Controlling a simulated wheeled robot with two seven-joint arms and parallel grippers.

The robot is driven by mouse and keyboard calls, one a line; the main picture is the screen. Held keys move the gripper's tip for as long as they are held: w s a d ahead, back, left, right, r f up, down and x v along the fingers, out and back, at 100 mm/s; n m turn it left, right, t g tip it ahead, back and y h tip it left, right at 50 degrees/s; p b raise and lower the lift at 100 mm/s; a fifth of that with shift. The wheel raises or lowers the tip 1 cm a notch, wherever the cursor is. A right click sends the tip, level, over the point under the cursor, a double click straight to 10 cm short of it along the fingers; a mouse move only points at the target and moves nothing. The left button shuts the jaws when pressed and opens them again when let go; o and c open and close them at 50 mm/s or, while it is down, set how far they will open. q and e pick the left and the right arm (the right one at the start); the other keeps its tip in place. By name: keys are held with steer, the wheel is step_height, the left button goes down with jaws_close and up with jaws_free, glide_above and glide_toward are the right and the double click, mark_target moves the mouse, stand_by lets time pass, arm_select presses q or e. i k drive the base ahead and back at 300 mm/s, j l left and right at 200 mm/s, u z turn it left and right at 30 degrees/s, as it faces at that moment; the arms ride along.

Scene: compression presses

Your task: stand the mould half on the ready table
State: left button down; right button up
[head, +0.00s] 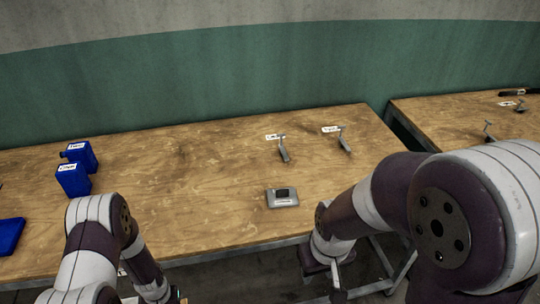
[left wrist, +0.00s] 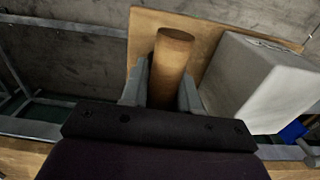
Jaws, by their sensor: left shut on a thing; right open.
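In the left wrist view my left gripper (left wrist: 163,84) is shut on a brown, wood-coloured cylindrical handle (left wrist: 174,50). Behind it are a tan flat board (left wrist: 205,26) and a pale grey block (left wrist: 262,80); these look like the mould half, but how they join is hidden. In the head view the left gripper lies low beyond the frame's edge and what it holds is not visible. My right gripper (head: 338,282) hangs open in front of the table edge. The large wooden table (head: 215,165) is in the middle; I cannot read which table is the ready one.
A grey device (head: 283,197) sits near the front edge, two small metal items (head: 284,152) with labels at the back right. A second table (head: 450,120) stands right, across a gap. The table's middle is clear.

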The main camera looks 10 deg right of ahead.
mark_target(514, 126)
steer(key=l+z, duration=0.2)
steer(key=l, duration=0.45)
steer(key=l+z, duration=0.2)
steer(key=l, duration=0.5)
steer(key=i+l+z, duration=0.2)
steer(key=l, duration=0.45)
steer(key=l+z, duration=0.15)
steer(key=l, duration=0.5)
steer(key=i+l+z, duration=0.2)
steer(key=l, duration=0.45)
steer(key=i+l+z, duration=0.2)
steer(key=l, duration=0.4)
steer(key=i+l+z, duration=0.2)
steer(key=l, duration=0.35)
steer(key=i+l+z, duration=0.2)
steer(key=i+l, duration=0.15)
steer(key=l, duration=0.2)
